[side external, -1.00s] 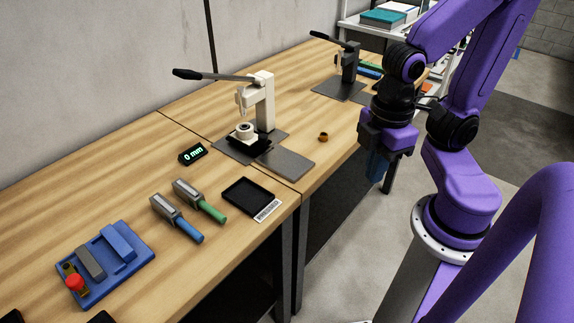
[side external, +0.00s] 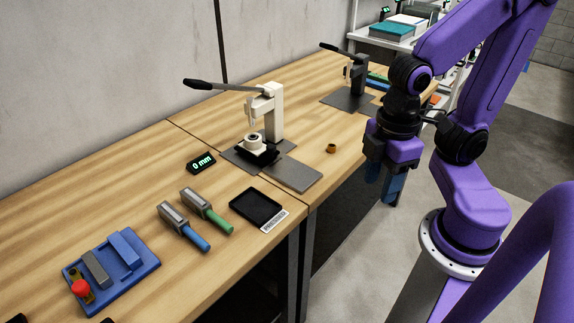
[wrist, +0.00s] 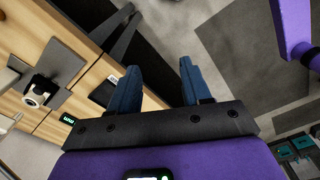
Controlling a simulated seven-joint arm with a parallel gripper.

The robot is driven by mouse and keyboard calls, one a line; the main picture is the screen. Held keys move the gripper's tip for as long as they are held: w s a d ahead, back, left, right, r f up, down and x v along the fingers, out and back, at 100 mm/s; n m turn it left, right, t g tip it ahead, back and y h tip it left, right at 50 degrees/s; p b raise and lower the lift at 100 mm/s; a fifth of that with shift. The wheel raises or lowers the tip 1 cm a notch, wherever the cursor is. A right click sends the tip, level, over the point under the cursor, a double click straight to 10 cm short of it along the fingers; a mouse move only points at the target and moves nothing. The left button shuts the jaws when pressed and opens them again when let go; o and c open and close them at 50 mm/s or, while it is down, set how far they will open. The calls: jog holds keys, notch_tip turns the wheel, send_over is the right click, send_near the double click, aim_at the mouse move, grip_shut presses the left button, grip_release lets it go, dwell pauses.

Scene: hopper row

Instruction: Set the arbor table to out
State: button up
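The cream arbor press (side external: 275,115) stands on the bench with its long dark lever pointing left. Its black table (side external: 262,158) sits low at the press's front, over the grey base plate (side external: 293,174), and carries a cream round piece with a dark ring (side external: 255,143). The round piece also shows at the left of the wrist view (wrist: 41,92). I cannot tell exactly how far in or out the table is. My gripper (side external: 385,190) hangs off the bench's front edge, right of the press. Its blue fingers are apart and empty in the wrist view (wrist: 158,82).
A display (side external: 201,163) reads 0 mm. A black tray (side external: 255,207), tools with blue (side external: 185,227) and green (side external: 208,210) handles, and a blue fixture (side external: 112,270) lie left of the press. A small brass ring (side external: 331,148) and a dark press (side external: 352,85) are to its right.

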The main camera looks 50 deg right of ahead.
jog(key=shift+o, duration=0.2)
jog(key=w+a+r+m, duration=0.2)
jog(key=w+m, duration=0.3)
jog(key=w, duration=0.4)
jog(key=shift+a, duration=0.45)
jog(key=m, duration=1.6)
send_over(271, 146)
notch_tip(271, 146, down, 17)
jog(key=shift+r, duration=0.1)
grip_shut()
